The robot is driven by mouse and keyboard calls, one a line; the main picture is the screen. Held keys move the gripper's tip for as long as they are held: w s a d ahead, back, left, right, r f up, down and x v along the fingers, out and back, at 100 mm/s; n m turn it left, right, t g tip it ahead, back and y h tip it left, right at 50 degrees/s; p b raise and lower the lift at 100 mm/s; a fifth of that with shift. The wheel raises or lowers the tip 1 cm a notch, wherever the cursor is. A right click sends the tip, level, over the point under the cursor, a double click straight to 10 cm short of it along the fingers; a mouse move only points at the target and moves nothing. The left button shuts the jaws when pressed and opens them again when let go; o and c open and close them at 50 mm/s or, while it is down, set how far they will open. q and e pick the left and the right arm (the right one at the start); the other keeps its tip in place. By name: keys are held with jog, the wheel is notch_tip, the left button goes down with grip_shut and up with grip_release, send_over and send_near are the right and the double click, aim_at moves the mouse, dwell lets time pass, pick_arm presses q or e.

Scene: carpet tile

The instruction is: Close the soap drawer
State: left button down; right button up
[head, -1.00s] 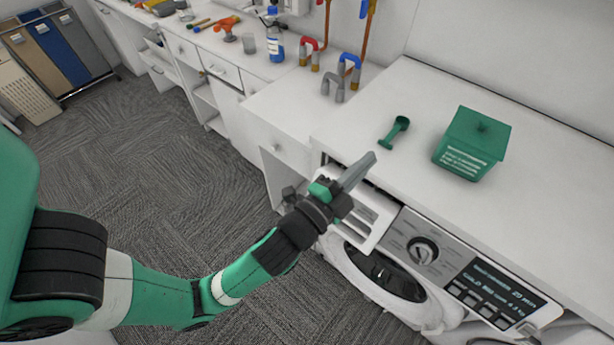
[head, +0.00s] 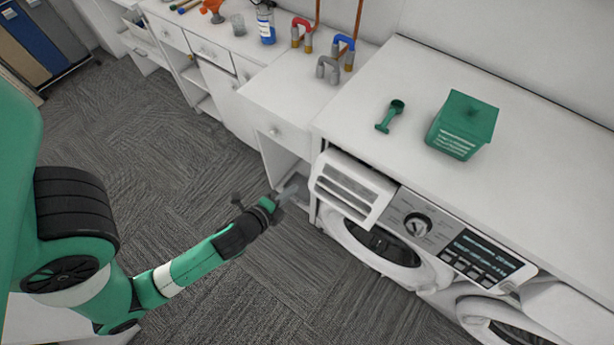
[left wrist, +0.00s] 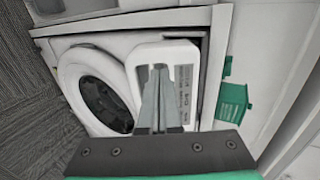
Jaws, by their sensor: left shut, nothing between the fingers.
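The soap drawer (head: 350,188) is a white slotted tray at the upper left of the washing machine's front, left of the dial. It stands out from the machine in the head view. In the left wrist view the drawer (left wrist: 180,52) is straight ahead of the fingers, which hide part of it. My left gripper (head: 292,190) is shut and empty, apart from the drawer, in front of it and to its left in the head view. Its closed fingers (left wrist: 158,95) show in the left wrist view. My right gripper is not in view.
The washing machine (head: 419,225) has a round door (head: 385,250) below the drawer. A green box (head: 462,125) and a green scoop (head: 389,117) are on the countertop (head: 400,70) above. A white cabinet (head: 270,125) stands to the left. The carpet floor (head: 170,150) is clear.

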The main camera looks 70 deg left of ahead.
aim_at(314, 169)
pick_arm(q)
jog(key=x, duration=0.9)
jog(key=shift+b, duration=0.3)
jog(key=shift+a, duration=0.1)
jog(key=w+a, duration=0.2)
jog(key=w, duration=0.1)
jog(key=w+a+p, duration=0.1)
jog(key=shift+w, duration=0.25)
jog(key=shift+s+d+f, duration=0.1)
jog(key=shift+s+f, duration=0.1)
